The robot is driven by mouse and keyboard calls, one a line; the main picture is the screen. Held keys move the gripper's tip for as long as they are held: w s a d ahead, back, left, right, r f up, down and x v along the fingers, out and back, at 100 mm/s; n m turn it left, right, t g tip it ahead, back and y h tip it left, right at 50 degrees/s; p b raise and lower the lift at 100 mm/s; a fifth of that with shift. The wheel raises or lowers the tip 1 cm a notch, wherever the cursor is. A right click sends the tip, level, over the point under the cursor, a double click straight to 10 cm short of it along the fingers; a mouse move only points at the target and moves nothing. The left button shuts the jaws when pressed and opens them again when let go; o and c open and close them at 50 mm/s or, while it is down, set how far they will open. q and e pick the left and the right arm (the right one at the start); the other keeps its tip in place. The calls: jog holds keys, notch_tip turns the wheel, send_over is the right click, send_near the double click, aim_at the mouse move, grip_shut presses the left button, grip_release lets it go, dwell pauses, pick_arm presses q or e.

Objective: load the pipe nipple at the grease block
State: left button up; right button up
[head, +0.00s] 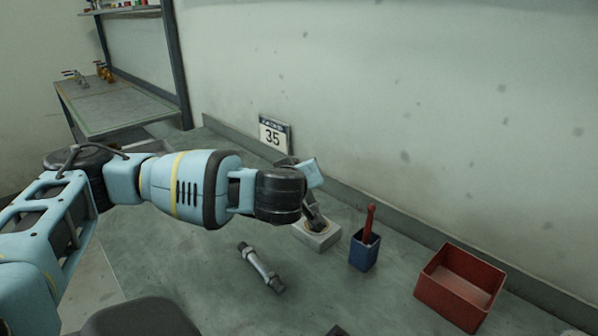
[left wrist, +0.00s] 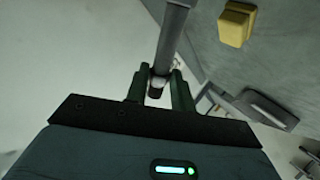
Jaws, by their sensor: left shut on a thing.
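The grease block (head: 322,241) is a pale, low square block with a round yellowish ring on top, on the bench in the head view. My left gripper (head: 313,213) points down at it, just above or at its top; contact cannot be told. In the left wrist view my left gripper (left wrist: 159,88) is shut on a grey round pipe (left wrist: 173,40) with a darker end, which looks like the pipe nipple. In the head view my arm and fingers mostly hide it. My right gripper is in neither view.
A silver rod with dark ends (head: 262,268) lies on the bench in front of the block. A blue holder (head: 364,251) with a red-handled tool and an open red bin (head: 460,287) stand to the right. A "35" sign (head: 273,134) is by the wall. A yellow block (left wrist: 236,25) shows in the wrist view.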

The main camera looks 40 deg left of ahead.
pick_arm(q)
jog(key=shift+f+b, duration=0.6)
jog(key=shift+b, duration=0.1)
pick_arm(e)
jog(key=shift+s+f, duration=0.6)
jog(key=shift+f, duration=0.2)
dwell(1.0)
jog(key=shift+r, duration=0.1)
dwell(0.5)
